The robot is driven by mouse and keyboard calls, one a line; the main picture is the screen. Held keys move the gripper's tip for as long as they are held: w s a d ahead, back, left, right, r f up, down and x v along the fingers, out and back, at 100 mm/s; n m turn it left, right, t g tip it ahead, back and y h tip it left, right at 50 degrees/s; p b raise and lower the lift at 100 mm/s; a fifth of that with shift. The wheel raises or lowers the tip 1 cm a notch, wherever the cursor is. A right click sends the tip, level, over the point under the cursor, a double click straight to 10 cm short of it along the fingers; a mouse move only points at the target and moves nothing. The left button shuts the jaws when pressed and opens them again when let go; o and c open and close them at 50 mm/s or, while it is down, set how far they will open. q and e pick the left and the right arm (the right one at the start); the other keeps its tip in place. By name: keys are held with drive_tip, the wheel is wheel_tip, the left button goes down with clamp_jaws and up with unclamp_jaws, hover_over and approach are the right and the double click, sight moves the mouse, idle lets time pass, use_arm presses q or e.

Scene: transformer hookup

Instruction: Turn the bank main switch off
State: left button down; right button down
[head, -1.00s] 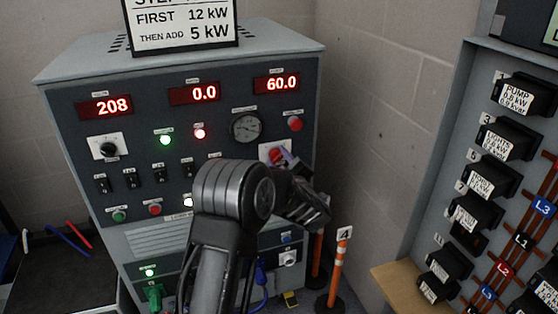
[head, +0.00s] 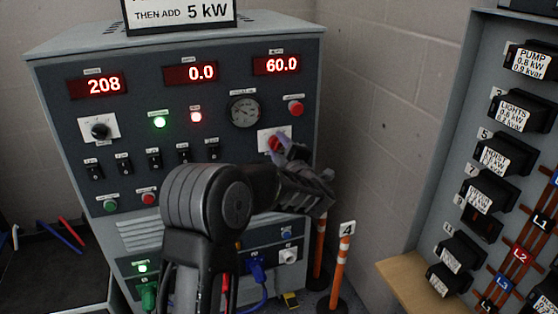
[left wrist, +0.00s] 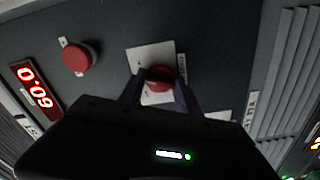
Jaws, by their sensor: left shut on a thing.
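The bank main switch looks to be the red knob (head: 274,143) on a white plate at the right of the dark grey panel. It also shows in the left wrist view (left wrist: 159,77). My right gripper is not in view.
A red push button (head: 295,107) sits just above the knob, beside a round gauge (head: 244,112). Red displays read 208, 0.0 and 60.0 (head: 277,65). An orange post marked 4 (head: 340,262) stands right of the cabinet. A breaker panel (head: 455,150) stands far right.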

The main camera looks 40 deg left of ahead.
use_arm(q)
drive_tip(key=n+b, duration=0.3)
drive_tip(key=b, duration=0.2)
drive_tip(key=f+n+b, duration=0.1)
drive_tip(key=n+b, duration=0.2)
drive_tip(key=b, duration=0.2)
drive_tip(key=shift+n, duration=0.3)
drive_tip(key=n+b, duration=0.5)
drive_tip(key=b, duration=0.1)
drive_tip(key=shift+r, duration=0.2)
drive_tip(key=shift+r+n+b, duration=0.2)
drive_tip(key=shift+n+b, duration=0.9)
drive_tip(key=shift+b, duration=0.05)
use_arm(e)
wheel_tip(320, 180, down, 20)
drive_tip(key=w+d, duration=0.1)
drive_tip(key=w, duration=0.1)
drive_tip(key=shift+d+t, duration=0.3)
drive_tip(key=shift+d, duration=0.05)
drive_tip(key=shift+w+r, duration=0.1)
use_arm(q)
drive_tip(key=c, duration=0.9)
unclamp_jaws()
drive_tip(key=shift+r, duration=0.1)
drive_tip(key=shift+o, duration=0.2)
